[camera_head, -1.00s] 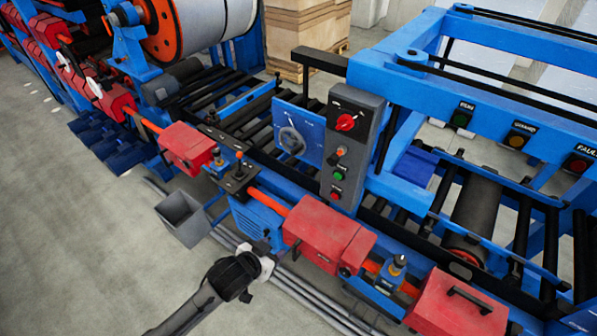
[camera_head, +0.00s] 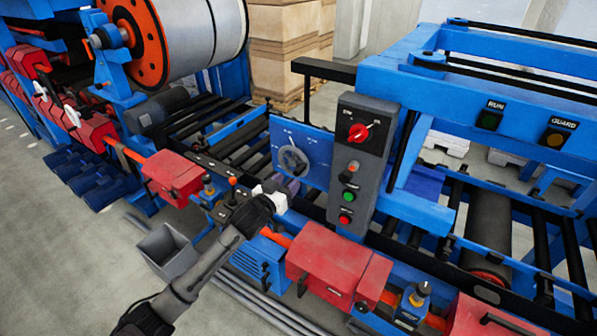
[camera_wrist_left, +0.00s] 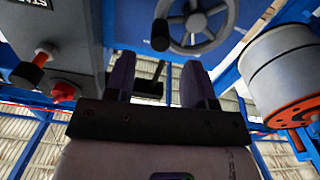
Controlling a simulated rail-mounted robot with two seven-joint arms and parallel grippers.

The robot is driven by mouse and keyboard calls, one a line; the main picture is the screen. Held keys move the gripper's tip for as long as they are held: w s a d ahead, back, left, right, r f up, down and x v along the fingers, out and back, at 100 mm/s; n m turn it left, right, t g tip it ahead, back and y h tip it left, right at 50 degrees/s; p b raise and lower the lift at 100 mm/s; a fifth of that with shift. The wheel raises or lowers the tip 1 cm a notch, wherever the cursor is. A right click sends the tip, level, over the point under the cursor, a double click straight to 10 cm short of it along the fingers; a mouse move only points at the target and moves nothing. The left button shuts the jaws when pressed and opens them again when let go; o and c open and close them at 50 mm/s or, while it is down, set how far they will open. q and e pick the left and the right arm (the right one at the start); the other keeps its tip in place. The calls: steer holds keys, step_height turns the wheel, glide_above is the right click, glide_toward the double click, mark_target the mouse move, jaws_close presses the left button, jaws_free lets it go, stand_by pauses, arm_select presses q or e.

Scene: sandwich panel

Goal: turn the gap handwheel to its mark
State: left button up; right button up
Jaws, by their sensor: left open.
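The gap handwheel (camera_head: 293,160) is a grey spoked wheel on a blue panel (camera_head: 316,150) that carries small pale marks too small to read. In the left wrist view the handwheel (camera_wrist_left: 197,22) shows at the top, partly cut off, with a dark knob (camera_wrist_left: 160,36) at its rim. My left gripper (camera_head: 290,187) is just below and in front of the wheel, apart from it. In the left wrist view its two dark purple fingers (camera_wrist_left: 158,78) stand apart with nothing gripped, pointing toward the panel. My right gripper is not in view.
A grey control box (camera_head: 360,160) with a red selector and buttons stands right of the wheel. A small lever plate (camera_head: 232,195) lies left of my gripper. Red covers (camera_head: 330,265) line the front below. A large roll (camera_head: 200,40) is behind left.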

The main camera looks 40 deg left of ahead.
mark_target(296, 174)
arm_select(q)
steer(key=shift+w+a, duration=0.15)
steer(key=shift+w, duration=1.5)
steer(key=shift+w+a, duration=0.15)
steer(key=shift+w, duration=1.45)
steer(key=shift+c, duration=0.5)
